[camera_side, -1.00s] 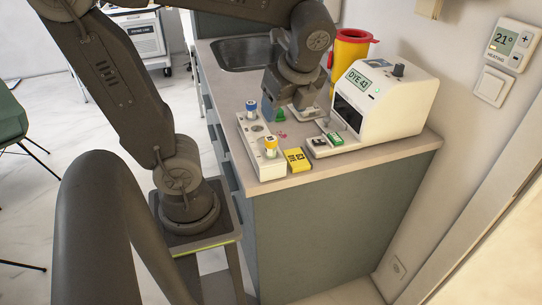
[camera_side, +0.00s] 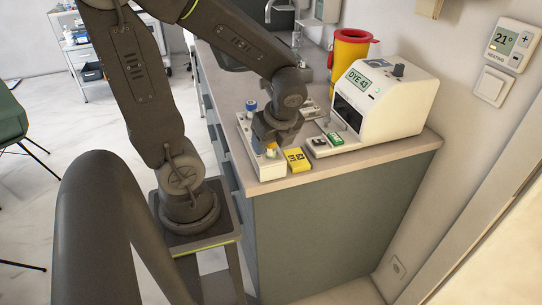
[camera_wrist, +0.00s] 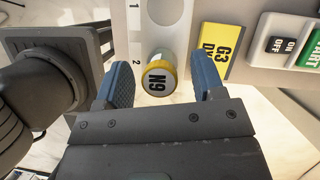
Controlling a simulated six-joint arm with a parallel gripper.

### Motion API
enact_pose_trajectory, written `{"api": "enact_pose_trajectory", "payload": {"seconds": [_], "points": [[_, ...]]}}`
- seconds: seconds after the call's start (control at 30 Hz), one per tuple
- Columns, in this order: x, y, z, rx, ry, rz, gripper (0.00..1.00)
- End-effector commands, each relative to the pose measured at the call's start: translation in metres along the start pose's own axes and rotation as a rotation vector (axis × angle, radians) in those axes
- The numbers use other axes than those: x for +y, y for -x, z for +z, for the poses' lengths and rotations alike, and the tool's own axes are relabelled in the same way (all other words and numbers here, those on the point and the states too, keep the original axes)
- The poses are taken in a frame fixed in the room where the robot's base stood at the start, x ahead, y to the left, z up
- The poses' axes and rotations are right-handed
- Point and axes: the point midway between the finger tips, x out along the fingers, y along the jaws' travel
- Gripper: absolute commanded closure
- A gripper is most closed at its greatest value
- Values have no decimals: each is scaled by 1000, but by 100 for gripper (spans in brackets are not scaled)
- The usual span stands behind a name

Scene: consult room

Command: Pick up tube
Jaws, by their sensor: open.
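A tube with a yellow cap (camera_wrist: 158,78), its top marked with dark characters that look like N9, stands in a white rack (camera_wrist: 136,14) beside the printed number 2. My gripper (camera_wrist: 160,64) is open, with one blue finger on each side of the cap and a gap on both sides. In the side view my gripper (camera_side: 268,146) is low over the near end of the rack (camera_side: 264,173) and partly hides the yellow cap. A tube with a blue cap (camera_side: 251,104) stands at the rack's far end.
A yellow block (camera_side: 298,160) lies close to the right of the rack. A white machine (camera_side: 392,105) reading DYE 43, with buttons (camera_side: 335,138) in front, stands further right. A yellow bin with red rim (camera_side: 350,50) stands behind.

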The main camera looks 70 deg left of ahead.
Motion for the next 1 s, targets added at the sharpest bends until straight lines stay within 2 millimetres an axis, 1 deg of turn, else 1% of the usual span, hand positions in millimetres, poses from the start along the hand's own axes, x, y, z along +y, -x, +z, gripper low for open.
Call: {"api": "enact_pose_trajectory", "payload": {"seconds": [0.1, 0.3, 0.83, 0.87, 1.0], "points": [[0, -6, 0, 1, 1, 0, 37], [0, -6, 0, 1, 1, -1, 38], [0, -5, 0, 1, 1, -2, 89], [0, -5, 0, 1, 1, -2, 90], [0, -5, 0, 1, 1, -2, 91]]}}
